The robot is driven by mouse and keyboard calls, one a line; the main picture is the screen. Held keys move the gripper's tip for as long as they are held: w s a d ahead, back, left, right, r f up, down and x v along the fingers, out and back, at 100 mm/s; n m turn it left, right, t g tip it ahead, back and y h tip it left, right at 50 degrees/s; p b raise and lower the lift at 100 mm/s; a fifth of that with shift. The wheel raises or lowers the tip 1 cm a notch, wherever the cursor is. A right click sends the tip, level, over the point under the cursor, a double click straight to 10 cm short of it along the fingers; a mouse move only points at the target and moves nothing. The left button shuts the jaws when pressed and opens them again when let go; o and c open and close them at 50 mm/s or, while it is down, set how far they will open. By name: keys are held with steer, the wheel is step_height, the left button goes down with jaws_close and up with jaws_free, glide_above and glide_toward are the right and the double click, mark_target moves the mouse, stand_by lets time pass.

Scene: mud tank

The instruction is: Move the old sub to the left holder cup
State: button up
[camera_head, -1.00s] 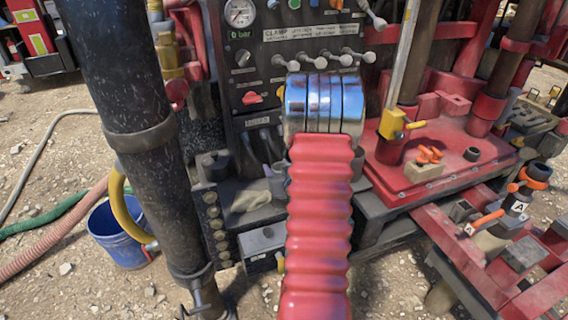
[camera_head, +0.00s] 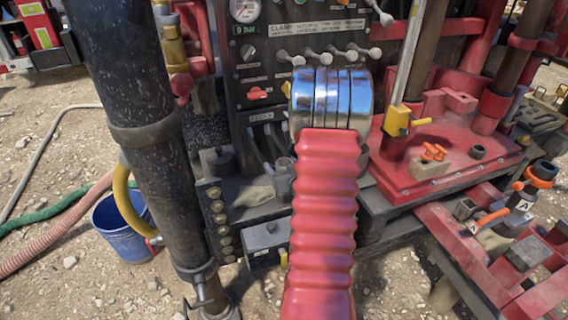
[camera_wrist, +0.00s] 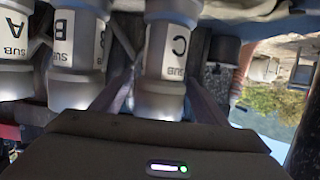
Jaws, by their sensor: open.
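In the wrist view, pale metal subs hang in a row, labels upside down: SUB A (camera_wrist: 14,40), SUB B (camera_wrist: 75,60) and SUB C (camera_wrist: 163,55). My gripper (camera_wrist: 160,88) is open, its dark fingers partly visible on both sides of SUB C. I cannot tell whether they touch it. Which piece is the old sub is unclear. A dark cup (camera_head: 478,152) sits on the red deck; no left holder cup can be identified. The head view does not show my gripper.
A control panel (camera_head: 295,80) with levers stands behind my red arm. A thick black post (camera_head: 140,130) rises at left, next to a blue bucket (camera_head: 120,232) and hoses.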

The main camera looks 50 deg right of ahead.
steer(key=v, duration=1.3)
steer(key=shift+d, duration=0.1)
stand_by(0.6)
steer(key=s+a+f+m+g+y, duration=0.2)
steer(key=s+f+g, duration=0.6)
steer(key=s, duration=0.1)
steer(key=w+a+r+n+y, duration=0.1)
steer(key=a+r+n+y, duration=0.1)
steer(key=a+r, duration=0.6)
steer(key=w+a+r+n+y, duration=0.1)
steer(key=a+r+n, duration=0.2)
steer(key=a, duration=1.4)
steer(key=w+a+r+n+t+y, duration=0.1)
steer(key=a+r+n+y, duration=0.1)
steer(key=a+r, duration=1)
steer(key=shift+a+r+n+y, duration=0.3)
steer(key=shift+a+n, duration=0.3)
steer(key=shift+a, duration=0.1)
